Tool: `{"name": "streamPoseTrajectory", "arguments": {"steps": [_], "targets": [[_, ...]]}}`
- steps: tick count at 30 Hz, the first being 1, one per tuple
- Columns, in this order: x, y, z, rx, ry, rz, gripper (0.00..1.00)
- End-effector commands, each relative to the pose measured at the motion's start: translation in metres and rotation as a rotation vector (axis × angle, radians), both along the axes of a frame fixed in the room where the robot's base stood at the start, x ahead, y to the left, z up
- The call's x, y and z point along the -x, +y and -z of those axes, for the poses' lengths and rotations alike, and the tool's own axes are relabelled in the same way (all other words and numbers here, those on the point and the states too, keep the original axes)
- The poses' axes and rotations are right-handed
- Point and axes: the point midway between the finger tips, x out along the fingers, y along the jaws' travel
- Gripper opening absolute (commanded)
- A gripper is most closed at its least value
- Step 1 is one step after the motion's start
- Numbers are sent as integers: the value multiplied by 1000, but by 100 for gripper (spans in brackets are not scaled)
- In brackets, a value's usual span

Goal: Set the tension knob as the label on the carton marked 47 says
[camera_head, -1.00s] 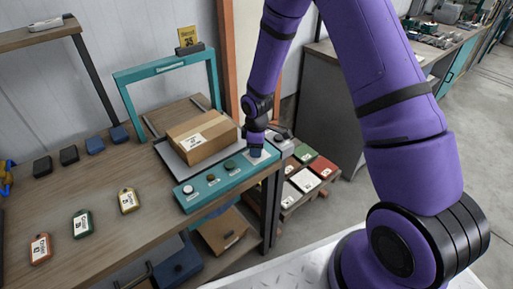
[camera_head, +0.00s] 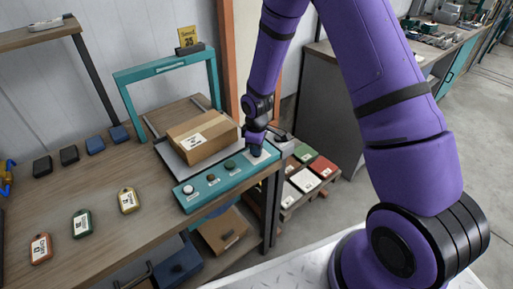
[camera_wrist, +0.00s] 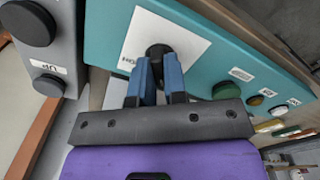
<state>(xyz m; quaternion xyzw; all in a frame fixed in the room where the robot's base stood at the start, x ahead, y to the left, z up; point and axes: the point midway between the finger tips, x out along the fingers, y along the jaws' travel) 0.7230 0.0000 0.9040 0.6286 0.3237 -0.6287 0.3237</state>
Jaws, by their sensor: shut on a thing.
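A brown carton (camera_head: 202,138) with a white label (camera_head: 191,142) sits on a grey tray (camera_head: 172,160) on the workbench; the label's print is too small to read. A teal control panel (camera_head: 208,196) runs along the bench's right edge. My gripper (camera_head: 256,151) is over the panel's far end. In the wrist view, my gripper's blue fingers (camera_wrist: 158,68) are shut on a black knob (camera_wrist: 158,49) set on a white plate (camera_wrist: 190,40). Small print at the plate's edge appears upside down. The fingers partly hide the knob, and I cannot tell its setting.
Green (camera_wrist: 226,91) and other coloured buttons sit along the panel. A grey box with black buttons (camera_wrist: 28,22) is close beside my gripper. Three tags, including a green one (camera_head: 81,223), lie on the bench. A teal frame (camera_head: 168,66) stands behind the carton.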

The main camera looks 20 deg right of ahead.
Motion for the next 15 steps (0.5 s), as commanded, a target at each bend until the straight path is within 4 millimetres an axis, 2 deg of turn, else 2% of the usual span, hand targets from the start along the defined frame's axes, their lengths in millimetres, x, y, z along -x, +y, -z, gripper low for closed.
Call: {"name": "streamPoseTrajectory", "arguments": {"steps": [15], "targets": [[0, 0, 0, 1, -1, 421, 0]]}}
